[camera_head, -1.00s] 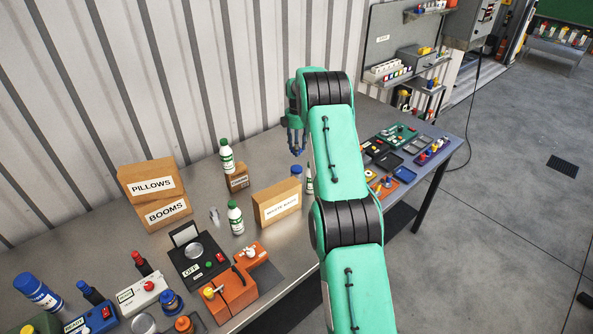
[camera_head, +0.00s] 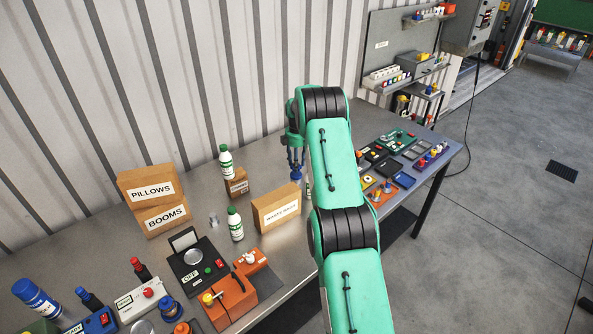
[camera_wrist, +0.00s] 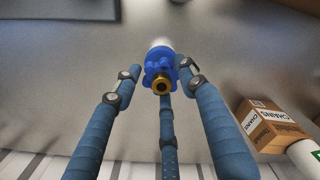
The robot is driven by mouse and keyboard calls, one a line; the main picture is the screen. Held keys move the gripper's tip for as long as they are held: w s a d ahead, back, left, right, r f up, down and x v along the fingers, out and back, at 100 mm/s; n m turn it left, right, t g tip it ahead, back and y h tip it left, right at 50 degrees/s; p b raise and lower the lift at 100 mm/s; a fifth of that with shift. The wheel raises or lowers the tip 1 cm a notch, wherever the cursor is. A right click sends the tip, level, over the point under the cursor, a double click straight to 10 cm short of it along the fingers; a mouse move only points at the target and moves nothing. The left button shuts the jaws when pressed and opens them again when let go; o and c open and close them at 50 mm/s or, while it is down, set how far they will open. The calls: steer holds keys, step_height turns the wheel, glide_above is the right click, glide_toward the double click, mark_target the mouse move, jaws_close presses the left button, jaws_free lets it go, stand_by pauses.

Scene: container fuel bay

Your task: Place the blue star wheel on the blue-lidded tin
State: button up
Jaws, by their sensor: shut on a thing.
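My gripper (camera_head: 296,155) points down over the metal bench, left of my arm in the head view. In the wrist view its fingers (camera_wrist: 160,74) close around the blue star wheel (camera_wrist: 162,82), which has a brass-coloured hub. The blue-lidded tin is directly below; part of its pale body (camera_wrist: 161,44) shows past the wheel. Blue shows under the fingertips in the head view, where wheel and lid cannot be told apart. I cannot tell whether the wheel touches the lid.
The waste bags box (camera_head: 277,208) stands close to the left of the tin. A small cardboard box (camera_head: 237,187) and white bottles with green caps (camera_head: 226,161) (camera_head: 235,224) stand farther left. Coloured trays (camera_head: 375,190) lie right of my arm.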

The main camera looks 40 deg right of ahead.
steer(key=shift+f, duration=1.9)
steer(key=shift+f, duration=0.1)
steer(key=o, duration=1.2)
steer(key=shift+c, duration=0.2)
step_height(320, 180, up, 12)
